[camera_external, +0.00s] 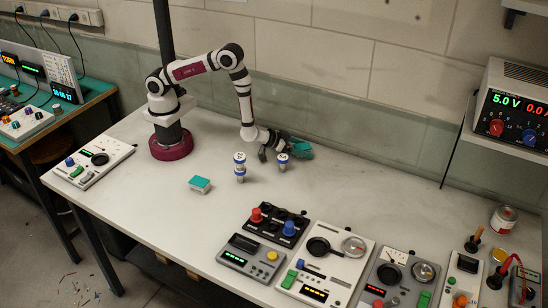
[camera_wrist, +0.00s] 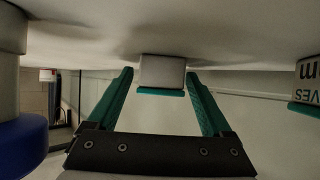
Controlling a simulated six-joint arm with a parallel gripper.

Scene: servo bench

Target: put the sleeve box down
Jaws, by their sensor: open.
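My gripper (camera_external: 300,148) has teal fingers and is low over the bench towards the wall. In the wrist view, which looks upside down, its fingers (camera_wrist: 160,74) are open. The sleeve box (camera_wrist: 162,72), pale with a teal top, stands on the bench between the fingertips, with a narrow gap on each side. In the external view I cannot separate it from the teal fingers. Another pale, teal-edged box (camera_wrist: 308,92) with cut-off lettering shows at the wrist view's right edge. A teal-topped box (camera_external: 200,184) sits on the open bench in the external view.
A blue-ended cylinder (camera_wrist: 22,145) fills the wrist view's left edge. Control panels (camera_external: 325,262) line the front right. The bench right of my gripper is clear.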

